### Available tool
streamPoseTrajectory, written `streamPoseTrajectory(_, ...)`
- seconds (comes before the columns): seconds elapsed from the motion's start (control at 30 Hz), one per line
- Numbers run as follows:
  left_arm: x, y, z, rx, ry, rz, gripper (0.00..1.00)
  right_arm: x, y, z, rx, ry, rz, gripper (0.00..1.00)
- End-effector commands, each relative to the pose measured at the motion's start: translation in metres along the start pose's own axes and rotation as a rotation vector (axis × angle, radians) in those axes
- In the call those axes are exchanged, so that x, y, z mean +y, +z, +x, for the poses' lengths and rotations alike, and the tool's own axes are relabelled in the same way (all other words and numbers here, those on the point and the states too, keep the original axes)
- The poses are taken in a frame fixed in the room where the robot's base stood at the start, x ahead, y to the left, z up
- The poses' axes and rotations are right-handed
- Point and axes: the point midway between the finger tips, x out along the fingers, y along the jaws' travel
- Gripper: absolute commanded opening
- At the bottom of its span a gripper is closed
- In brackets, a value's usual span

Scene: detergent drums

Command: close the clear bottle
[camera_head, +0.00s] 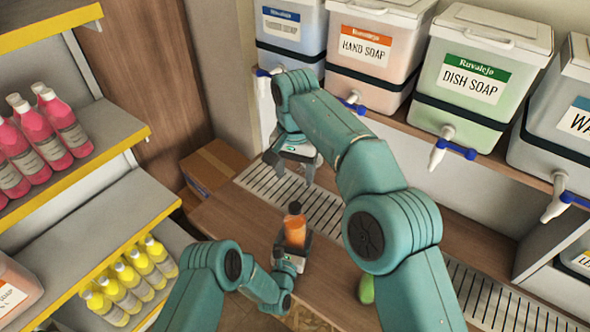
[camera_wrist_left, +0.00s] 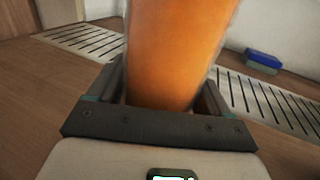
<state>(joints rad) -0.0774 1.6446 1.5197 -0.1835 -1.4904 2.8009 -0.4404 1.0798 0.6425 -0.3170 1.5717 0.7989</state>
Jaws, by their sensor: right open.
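The clear bottle (camera_head: 295,230) stands upright, filled with orange, with a dark piece (camera_head: 294,208) at its top; whether that is seated cannot be told. My left gripper (camera_head: 292,246) is shut around the bottle's lower part. In the left wrist view the bottle (camera_wrist_left: 175,50) rises between the fingers of the left gripper (camera_wrist_left: 165,100), its top out of frame. My right gripper (camera_head: 292,160) is open, above and behind the bottle, near the drums, with nothing seen between its fingers.
Drums stand on the back shelf, including the hand soap (camera_head: 370,55) and dish soap (camera_head: 480,75), their taps hanging over a slotted drain (camera_head: 320,205). A green item (camera_head: 367,288) is partly behind my right arm. Pink bottles (camera_head: 45,135) and yellow bottles (camera_head: 130,280) fill the left shelves. A cardboard box (camera_head: 210,168) stands behind.

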Motion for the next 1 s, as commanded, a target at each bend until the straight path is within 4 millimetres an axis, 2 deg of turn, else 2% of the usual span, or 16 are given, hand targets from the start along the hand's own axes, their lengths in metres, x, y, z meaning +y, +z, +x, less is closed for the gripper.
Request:
streamPoseTrajectory(0.07, 0.0, -0.002, -0.001, 0.002, -0.001, -0.001, 1.0, 0.0, 0.0, 0.001, 0.0, 0.0, 0.0, 0.64)
streamPoseTrajectory(0.27, 0.0, 0.001, 0.0, -0.003, 0.0, 0.0, 1.0, 0.0, 0.0, 0.001, 0.0, 0.0, 0.0, 0.64)
streamPoseTrajectory(0.43, 0.0, -0.001, -0.014, -0.002, 0.0, 0.0, 1.0, 0.0, 0.0, 0.003, 0.0, 0.0, 0.0, 0.64)
streamPoseTrajectory(0.57, 0.001, -0.002, -0.04, 0.001, 0.001, -0.001, 1.0, 0.0, 0.0, 0.007, 0.0, 0.0, 0.0, 0.64)
streamPoseTrajectory(0.8, 0.001, -0.004, -0.101, 0.003, 0.0, -0.002, 1.0, 0.0, 0.0, 0.016, 0.0, 0.0, 0.0, 0.64)
streamPoseTrajectory(0.97, 0.001, -0.004, -0.136, 0.004, 0.001, -0.003, 1.0, 0.0, 0.0, 0.021, 0.0, 0.0, 0.0, 0.64)
streamPoseTrajectory(1.0, 0.001, 0.004, -0.142, 0.005, 0.003, -0.002, 1.0, 0.0, 0.0, 0.009, 0.001, -0.001, 0.0, 0.64)
